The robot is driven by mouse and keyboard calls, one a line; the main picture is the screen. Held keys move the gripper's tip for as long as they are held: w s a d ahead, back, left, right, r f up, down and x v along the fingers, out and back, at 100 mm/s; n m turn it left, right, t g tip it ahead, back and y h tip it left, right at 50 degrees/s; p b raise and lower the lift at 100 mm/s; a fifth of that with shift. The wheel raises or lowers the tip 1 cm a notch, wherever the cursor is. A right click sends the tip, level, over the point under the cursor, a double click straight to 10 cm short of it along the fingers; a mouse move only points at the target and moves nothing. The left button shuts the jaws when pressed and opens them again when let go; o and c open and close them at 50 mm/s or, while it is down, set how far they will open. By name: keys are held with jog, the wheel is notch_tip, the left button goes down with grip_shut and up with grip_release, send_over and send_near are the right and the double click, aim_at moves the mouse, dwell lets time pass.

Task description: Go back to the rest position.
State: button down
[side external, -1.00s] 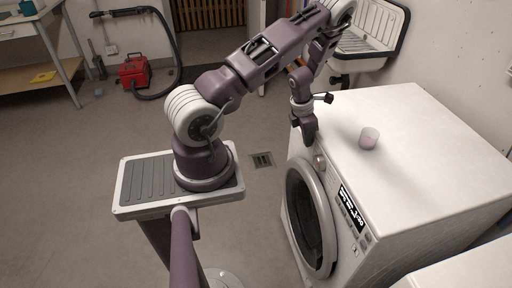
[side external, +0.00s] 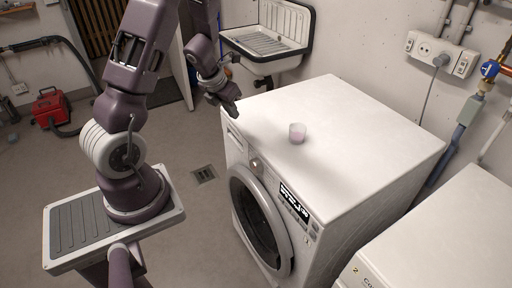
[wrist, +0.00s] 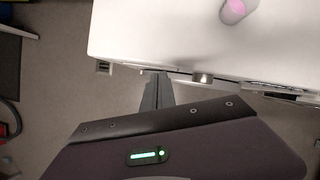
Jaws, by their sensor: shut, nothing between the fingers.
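My gripper (side external: 231,108) is shut and empty. In the side external view it points down near the front left corner of the washing machine (side external: 350,112), close to its top edge. In the wrist view the shut fingers of my gripper (wrist: 157,90) lie over the machine's front edge and the floor. The washing machine's white top (wrist: 160,35) fills the upper part of that view. Its round door appears closed.
A small cup with pink contents (side external: 297,133) stands on the machine top; it also shows in the wrist view (wrist: 236,10). A second white machine (side external: 440,245) stands at the lower right. A sink (side external: 268,40) is behind. A floor drain (side external: 204,174) lies in open floor.

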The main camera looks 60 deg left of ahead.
jog(key=d+r+n+t+y, duration=0.1)
jog(key=d+r+n, duration=0.2)
jog(key=r+n, duration=0.3)
jog(key=s+d+r+n+t+y, duration=0.1)
jog(key=d+r+n, duration=0.1)
jog(key=r+n, duration=0.4)
jog(key=d+r+n+y, duration=0.1)
jog(key=d+r+n, duration=0.2)
jog(key=r+n, duration=0.3)
jog(key=s+d+r+n+h, duration=0.2)
jog(key=s+d+n+h, duration=0.2)
jog(key=s+d+n, duration=0.9)
jog(key=s+d, duration=0.3)
jog(key=d, duration=0.2)
jog(key=shift+d+r+n+g+h, duration=0.15)
jog(key=shift+r+n+g+h, duration=0.05)
jog(key=shift+n+g+h, duration=0.2)
